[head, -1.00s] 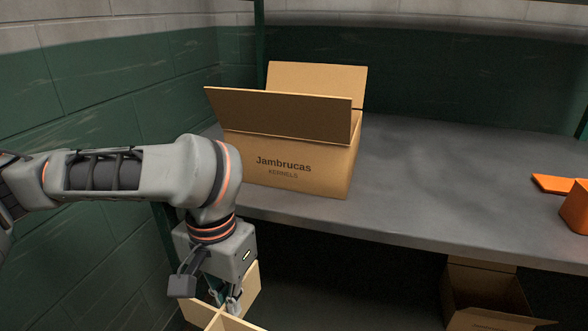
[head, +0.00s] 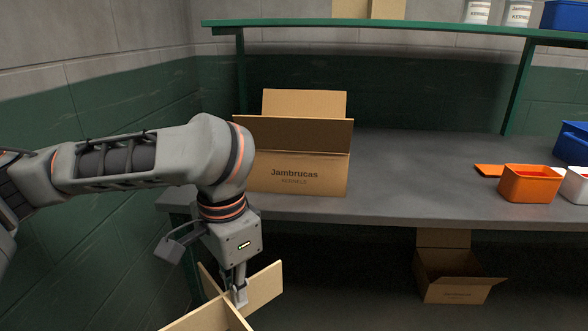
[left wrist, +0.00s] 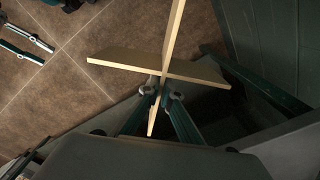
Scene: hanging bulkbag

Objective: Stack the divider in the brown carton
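The brown carton (head: 297,172), printed "Jambrucas KERNELS", stands open on the grey table with its flaps up. Its inside is hidden behind the front flap. The divider (head: 262,288) is made of crossed tan panels. It hangs below my left gripper (head: 238,292), in front of the table and lower than its top. In the left wrist view the fingers (left wrist: 161,94) close on one panel of the divider (left wrist: 192,72) close to where the panels cross.
The grey table (head: 420,185) is clear to the right of the carton, up to an orange bin (head: 531,183) and blue bins (head: 572,147). A green shelf (head: 420,32) runs above. Another open carton (head: 455,275) sits below the table.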

